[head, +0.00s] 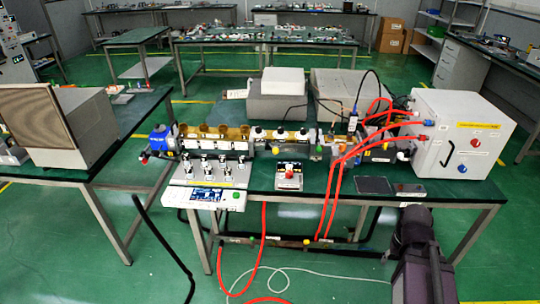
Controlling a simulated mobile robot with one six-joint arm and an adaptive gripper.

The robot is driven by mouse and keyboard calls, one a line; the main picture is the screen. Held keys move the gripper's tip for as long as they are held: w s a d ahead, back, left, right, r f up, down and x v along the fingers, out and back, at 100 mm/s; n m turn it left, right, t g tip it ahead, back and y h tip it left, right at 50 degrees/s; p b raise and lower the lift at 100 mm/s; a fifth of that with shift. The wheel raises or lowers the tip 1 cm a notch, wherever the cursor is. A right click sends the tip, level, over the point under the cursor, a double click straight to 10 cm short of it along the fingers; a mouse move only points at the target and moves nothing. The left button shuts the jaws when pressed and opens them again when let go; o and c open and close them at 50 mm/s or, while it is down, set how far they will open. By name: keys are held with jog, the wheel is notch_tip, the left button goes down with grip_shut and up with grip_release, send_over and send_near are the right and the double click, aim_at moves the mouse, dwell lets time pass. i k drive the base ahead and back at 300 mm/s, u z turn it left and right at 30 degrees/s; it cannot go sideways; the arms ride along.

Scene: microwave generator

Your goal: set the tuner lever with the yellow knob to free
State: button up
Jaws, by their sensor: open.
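The microwave line runs along the workbench (270,183), with a row of gold-topped tuner stubs (225,132) at its left part. A row of small metal levers (213,167) stands in front of the stubs, above a white control unit (207,197) with a lit screen. The lever's setting is too small to read. A dark part of my arm shows at the lower right; my gripper's fingertips are not visible.
A white cabinet (462,133) with red hoses (335,185) stands at the bench's right. A red emergency button box (289,177) and a dark flat plate (375,185) lie near the front edge. A grey box (70,125) sits on the left table. Floor in front holds loose hoses.

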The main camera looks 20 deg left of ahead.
aim_at(275, 150)
jog(key=u, duration=0.3)
jog(key=i, duration=0.9)
jog(key=z, duration=0.25)
